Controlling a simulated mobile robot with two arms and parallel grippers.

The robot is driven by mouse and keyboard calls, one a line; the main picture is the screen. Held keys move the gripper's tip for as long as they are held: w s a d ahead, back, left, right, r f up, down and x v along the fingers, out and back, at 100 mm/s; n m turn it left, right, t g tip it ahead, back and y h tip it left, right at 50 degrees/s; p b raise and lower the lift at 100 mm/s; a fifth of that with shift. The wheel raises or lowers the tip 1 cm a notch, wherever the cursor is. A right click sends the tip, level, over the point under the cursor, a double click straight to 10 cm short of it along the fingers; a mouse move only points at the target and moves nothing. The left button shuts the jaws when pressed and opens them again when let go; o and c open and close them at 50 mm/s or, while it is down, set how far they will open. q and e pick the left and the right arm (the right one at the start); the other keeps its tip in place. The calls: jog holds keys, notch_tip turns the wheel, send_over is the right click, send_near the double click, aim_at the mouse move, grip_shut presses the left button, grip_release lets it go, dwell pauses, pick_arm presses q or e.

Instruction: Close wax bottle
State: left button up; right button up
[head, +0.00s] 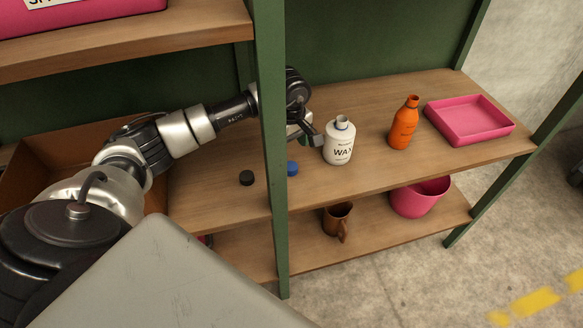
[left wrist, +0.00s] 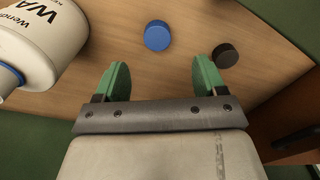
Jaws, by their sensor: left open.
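The white wax bottle (head: 339,144) stands upright on the upper shelf board, its neck open with no cap on it. It also shows at the upper left of the left wrist view (left wrist: 42,38). A blue cap (head: 292,168) lies on the board to the left of the bottle; in the left wrist view the cap (left wrist: 158,36) is ahead of the fingers. A dark cap (head: 246,178) lies further left. My left gripper (left wrist: 161,80) is open and empty, its green fingers apart, beside the bottle. In the head view a green post partly hides my left arm. My right gripper is not in view.
An orange bottle (head: 404,124) and a pink tray (head: 468,119) stand to the right on the same board. A brown mug (head: 338,221) and pink bucket (head: 420,197) are on the lower shelf. The green post (head: 273,150) stands in front of the board.

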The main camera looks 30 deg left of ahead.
aim_at(291, 166)
pick_arm(q)
jog(key=shift+f, duration=1.45)
jog(key=shift+f, duration=0.1)
jog(key=f+p, duration=0.1)
jog(key=f, duration=0.4)
jog(key=shift+w, duration=0.2)
jog(key=c, duration=1)
